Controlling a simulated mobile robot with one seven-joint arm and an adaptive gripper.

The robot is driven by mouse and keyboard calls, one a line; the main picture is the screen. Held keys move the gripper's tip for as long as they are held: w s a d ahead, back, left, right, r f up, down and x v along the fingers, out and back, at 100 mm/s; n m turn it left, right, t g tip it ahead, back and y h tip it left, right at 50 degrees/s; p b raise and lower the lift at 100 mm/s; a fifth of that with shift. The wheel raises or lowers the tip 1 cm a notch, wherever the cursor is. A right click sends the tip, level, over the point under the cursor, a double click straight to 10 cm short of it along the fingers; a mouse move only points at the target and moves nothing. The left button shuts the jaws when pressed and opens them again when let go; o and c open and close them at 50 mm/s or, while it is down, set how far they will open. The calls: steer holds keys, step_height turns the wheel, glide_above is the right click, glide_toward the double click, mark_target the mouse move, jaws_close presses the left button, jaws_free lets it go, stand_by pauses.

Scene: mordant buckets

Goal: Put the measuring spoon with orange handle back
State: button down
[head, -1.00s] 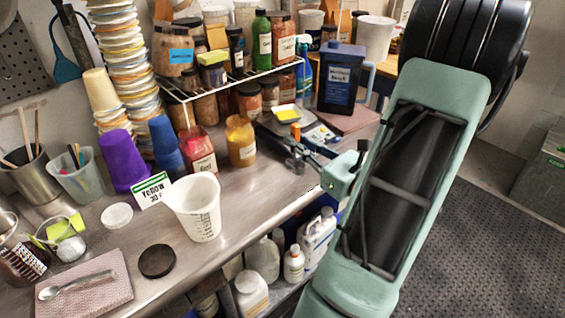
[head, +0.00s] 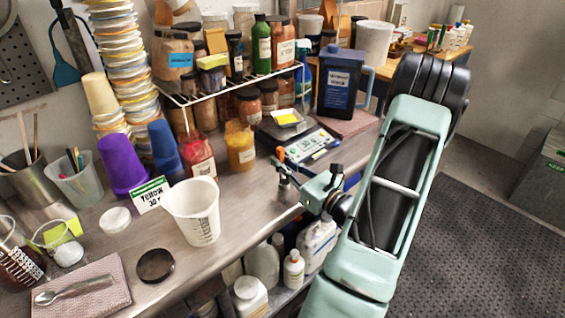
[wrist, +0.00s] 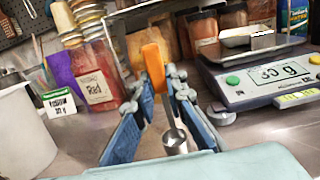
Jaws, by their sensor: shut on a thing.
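The measuring spoon with the orange handle (wrist: 155,68) is between the fingers of my gripper (wrist: 160,88) in the wrist view. Its handle points up and its metal bowl (wrist: 175,142) hangs down. My gripper is shut on it. In the head view the orange handle (head: 281,154) shows above my gripper (head: 285,172), over the front part of the steel counter, in front of the scale. Whether the bowl touches the counter I cannot tell. The yellow-powder jar (head: 240,146) stands behind and left, with a red jar (head: 198,154) beside it.
The scale (head: 318,143) carries a tray with yellow powder and its display reads 30 g. A dark lid (head: 155,264) lies in front. Bare counter lies between jug and gripper.

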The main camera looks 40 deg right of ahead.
steer(key=shift+f, duration=0.1)
steer(key=c, duration=2)
jaws_free()
steer(key=shift+o, duration=0.2)
steer(key=shift+r, duration=0.25)
steer(key=s+d+b, duration=0.1)
steer(key=s, duration=1.1)
steer(key=shift+f, duration=0.4)
